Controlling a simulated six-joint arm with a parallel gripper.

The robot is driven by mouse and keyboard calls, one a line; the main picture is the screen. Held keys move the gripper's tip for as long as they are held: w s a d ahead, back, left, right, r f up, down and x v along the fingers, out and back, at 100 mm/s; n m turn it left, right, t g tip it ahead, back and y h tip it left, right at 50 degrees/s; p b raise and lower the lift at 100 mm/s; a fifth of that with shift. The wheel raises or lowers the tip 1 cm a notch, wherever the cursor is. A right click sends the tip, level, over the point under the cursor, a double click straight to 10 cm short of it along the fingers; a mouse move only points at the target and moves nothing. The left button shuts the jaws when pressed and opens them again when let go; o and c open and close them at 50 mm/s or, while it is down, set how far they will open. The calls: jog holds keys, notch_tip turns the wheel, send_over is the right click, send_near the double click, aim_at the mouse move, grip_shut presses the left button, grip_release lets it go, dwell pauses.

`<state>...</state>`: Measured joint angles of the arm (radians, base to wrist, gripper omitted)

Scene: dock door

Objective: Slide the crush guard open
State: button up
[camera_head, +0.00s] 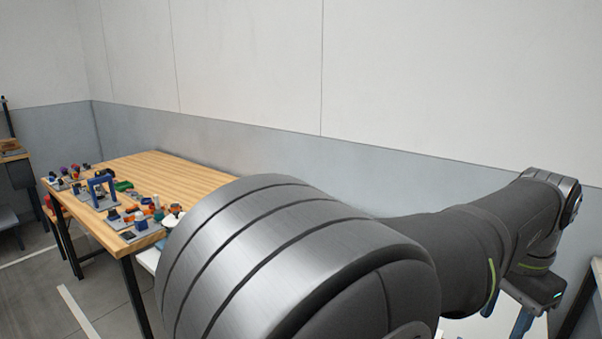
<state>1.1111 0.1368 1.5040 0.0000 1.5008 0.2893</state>
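I cannot make out a crush guard for sure in this view. My arm fills the lower middle and right of the picture and hides much of what lies behind it. At the lower right is the dark body of my gripper, with blue fingers (507,314) below it.
A wooden table (175,175) stands at the left, with several small coloured parts and a blue arch-shaped frame (101,190) on its near left side. Its far part is bare. A grey and white wall (250,80) runs behind. A pale surface (455,328) shows below my arm.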

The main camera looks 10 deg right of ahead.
grip_shut()
jog(key=s+a+f+m+t, duration=0.1)
jog(key=s+f+m, duration=0.3)
jog(key=m, duration=0.8)
jog(key=s+a+f+m+t, duration=0.1)
jog(key=s+a+f+m, duration=0.3)
jog(key=m, duration=0.8)
jog(key=shift+h, duration=0.4)
jog(key=w+d+f, duration=0.1)
jog(key=f, duration=0.2)
jog(key=w+d+f, duration=0.1)
jog(key=f, duration=0.2)
jog(key=w+d+f, duration=0.1)
jog(key=w+f, duration=0.1)
jog(key=f, duration=0.1)
jog(key=shift+d+f, duration=0.2)
jog(key=shift+d, duration=0.15)
jog(key=shift+w+d+f, duration=0.1)
jog(key=shift+w+d, duration=0.1)
jog(key=shift+w, duration=0.35)
